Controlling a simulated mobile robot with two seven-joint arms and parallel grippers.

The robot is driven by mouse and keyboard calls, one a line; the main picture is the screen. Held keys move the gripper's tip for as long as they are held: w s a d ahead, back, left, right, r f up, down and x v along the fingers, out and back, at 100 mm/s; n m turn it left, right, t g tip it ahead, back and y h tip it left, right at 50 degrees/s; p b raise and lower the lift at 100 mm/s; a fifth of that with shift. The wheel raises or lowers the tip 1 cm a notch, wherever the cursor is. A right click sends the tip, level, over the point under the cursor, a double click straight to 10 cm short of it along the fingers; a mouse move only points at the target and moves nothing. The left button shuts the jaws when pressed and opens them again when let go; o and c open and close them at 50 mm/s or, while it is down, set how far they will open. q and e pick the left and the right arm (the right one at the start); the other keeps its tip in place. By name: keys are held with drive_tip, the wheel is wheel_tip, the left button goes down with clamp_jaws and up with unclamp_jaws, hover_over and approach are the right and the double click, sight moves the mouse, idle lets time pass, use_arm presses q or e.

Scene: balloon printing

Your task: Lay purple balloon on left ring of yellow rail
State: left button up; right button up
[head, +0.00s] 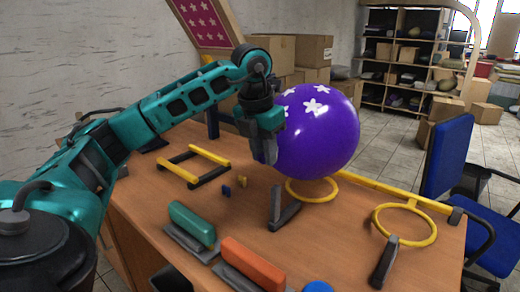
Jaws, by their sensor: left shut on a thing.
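The yellow rail (375,184) runs along the far right side of the table and carries two rings. The balloon's underside overlaps the back of the left ring (312,201) in the picture; I cannot tell whether they touch. The right ring (410,243) is empty. The balloon hides my far finger. My right gripper is not in view.
On the table are a green-handled stamp (192,222), an orange-handled stamp (252,262), a yellow-and-black frame (196,164) and small blocks. Dark grey brackets stand in front of the left ring (284,213) and right ring (384,263). A blue chair (448,155) stands beyond the right edge.

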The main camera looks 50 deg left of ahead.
use_arm(q)
drive_tip(key=b, duration=0.1)
hover_over(276, 186)
drive_tip(key=s, duration=0.1)
drive_tip(key=shift+d+f, duration=0.2)
drive_tip(key=shift+f, duration=1.6)
drive_tip(key=shift+w+f+b, duration=0.15)
drive_tip(key=shift+f+b, duration=0.2)
drive_tip(key=shift+f, duration=0.05)
drive_tip(key=shift+f+b, duration=1.05)
drive_tip(key=shift+f, duration=0.9)
drive_tip(key=shift+f, duration=0.25)
drive_tip(key=o, duration=1)
drive_tip(key=shift+r, duration=0.15)
